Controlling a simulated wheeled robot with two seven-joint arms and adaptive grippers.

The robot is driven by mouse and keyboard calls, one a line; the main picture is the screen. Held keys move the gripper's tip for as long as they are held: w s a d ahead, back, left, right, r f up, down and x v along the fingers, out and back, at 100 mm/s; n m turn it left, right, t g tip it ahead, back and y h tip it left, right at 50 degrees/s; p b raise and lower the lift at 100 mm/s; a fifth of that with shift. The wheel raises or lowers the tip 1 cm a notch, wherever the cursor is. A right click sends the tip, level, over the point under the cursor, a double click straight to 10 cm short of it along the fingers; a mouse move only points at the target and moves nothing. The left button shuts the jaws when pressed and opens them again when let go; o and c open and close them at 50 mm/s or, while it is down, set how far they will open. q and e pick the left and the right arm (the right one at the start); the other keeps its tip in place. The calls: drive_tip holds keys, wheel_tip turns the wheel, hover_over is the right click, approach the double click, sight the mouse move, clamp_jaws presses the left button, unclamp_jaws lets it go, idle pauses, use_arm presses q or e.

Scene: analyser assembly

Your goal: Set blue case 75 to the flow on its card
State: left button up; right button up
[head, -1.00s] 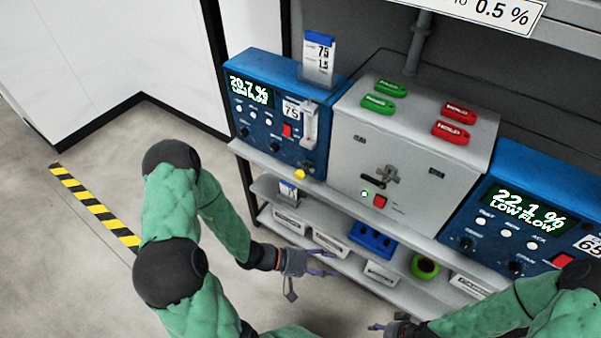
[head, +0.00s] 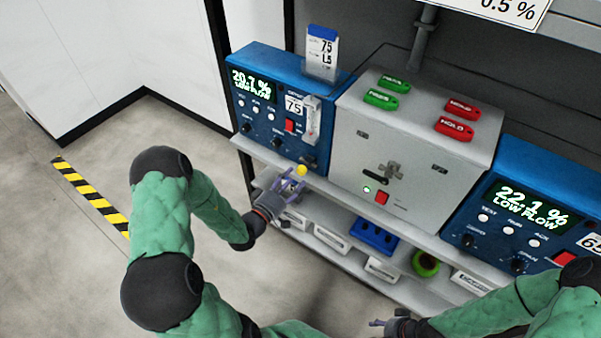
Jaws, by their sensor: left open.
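Blue case 75 (head: 262,123) stands at the left end of the upper shelf. Its display (head: 251,84) reads about 20.1 % with LOW FLOW below. A card (head: 321,52) stands in a holder on its top, showing 75 and what looks like 1.5. A clear flow tube (head: 312,120) is on its front right, with a dark knob (head: 308,160) below it. My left gripper (head: 293,187) is open and empty, just below the case's lower right corner, near a small yellow ball-like piece (head: 302,170). My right gripper (head: 378,323) is at the bottom edge; its fingers are small and partly cut off.
A grey box (head: 410,145) with green and red tags stands right of case 75. Another blue case (head: 515,210) reading 22.1 % LOW FLOW is farther right. The lower shelf holds a blue block (head: 373,238), a green roll (head: 425,263) and white bins (head: 331,238).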

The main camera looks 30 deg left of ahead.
sight(299, 173)
use_arm(q)
drive_tip(key=shift+w+d+b, duration=0.15)
drive_tip(key=shift+w+b, duration=0.1)
drive_tip(key=shift+w, duration=1.05)
drive_tip(key=shift+w+d+b, duration=0.1)
drive_tip(key=shift+w+b, duration=0.15)
drive_tip(key=shift+w, duration=1.05)
clamp_jaws()
